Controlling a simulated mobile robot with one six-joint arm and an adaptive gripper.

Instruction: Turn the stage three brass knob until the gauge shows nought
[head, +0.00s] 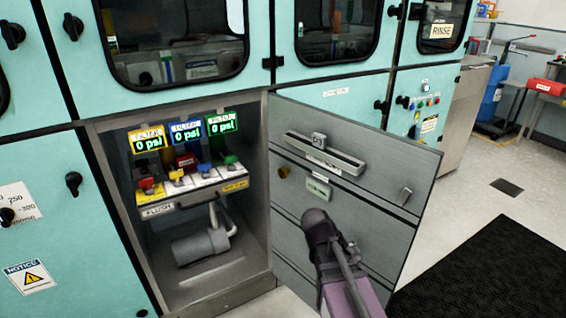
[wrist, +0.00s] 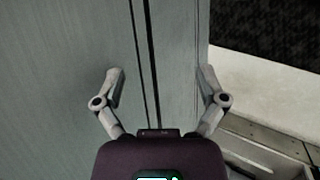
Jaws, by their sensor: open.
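Three lit gauges hang in the open cabinet: yellow-framed (head: 148,140), blue-framed (head: 187,132) and green-framed (head: 222,125). Each reads 0 psi. A small round brass-coloured knob (head: 284,172) is on the opened grey door panel (head: 400,155). A small pale-green plate or display (head: 319,187) is to its right, too small to read. I cannot read any stage marking on the knob. In the wrist view my gripper (wrist: 162,80) is open and empty, facing a grey panel with a dark vertical seam. In the head view my arm hides its fingertips; the knob is not visible between the fingers.
Under the gauges are a red knob (head: 146,184), a yellow knob (head: 177,175) and a green knob (head: 230,160), with a blue one among them. A grey pump-like unit (head: 200,245) lies below. The door stands open beside my arm. A black mat (head: 490,270) covers floor at right.

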